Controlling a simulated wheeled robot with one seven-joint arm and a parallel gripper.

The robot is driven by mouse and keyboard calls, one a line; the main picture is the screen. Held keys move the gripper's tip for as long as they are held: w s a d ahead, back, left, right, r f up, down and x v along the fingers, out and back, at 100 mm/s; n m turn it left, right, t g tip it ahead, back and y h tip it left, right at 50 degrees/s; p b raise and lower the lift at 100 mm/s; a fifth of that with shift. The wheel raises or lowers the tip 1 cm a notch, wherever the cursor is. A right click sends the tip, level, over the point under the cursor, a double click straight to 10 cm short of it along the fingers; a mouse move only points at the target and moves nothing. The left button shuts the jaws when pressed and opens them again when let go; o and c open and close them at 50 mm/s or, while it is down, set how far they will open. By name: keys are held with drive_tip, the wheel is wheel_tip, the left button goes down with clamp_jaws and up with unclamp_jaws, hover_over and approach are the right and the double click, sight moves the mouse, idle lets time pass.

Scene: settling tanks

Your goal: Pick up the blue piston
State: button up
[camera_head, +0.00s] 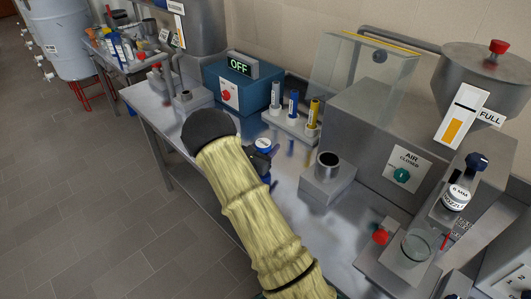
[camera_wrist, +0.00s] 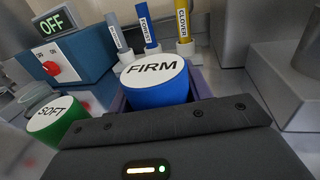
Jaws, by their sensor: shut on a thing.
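The blue piston (camera_head: 263,145) is a short blue cylinder with a white top. In the wrist view the blue piston (camera_wrist: 158,92) reads "FIRM" and sits upright between my fingers. My gripper (camera_head: 262,160) is shut on it over the steel bench. I cannot tell whether its base touches the bench. A green piston (camera_wrist: 55,121) with a white "SOFT" top stands to its left in the wrist view; my arm seems to hide it in the head view.
A blue box (camera_head: 228,92) with an OFF sign and a rack of tubes (camera_head: 290,122) stand behind. A steel block with an open cylinder (camera_head: 325,183) is to the right, before the air machine (camera_head: 375,125). A glass beaker (camera_head: 417,245) stands near right.

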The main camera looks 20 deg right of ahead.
wheel_tip(320, 180, up, 8)
drive_tip(key=shift+f+b, duration=0.2)
drive_tip(key=shift+b, duration=0.1)
idle(0.6)
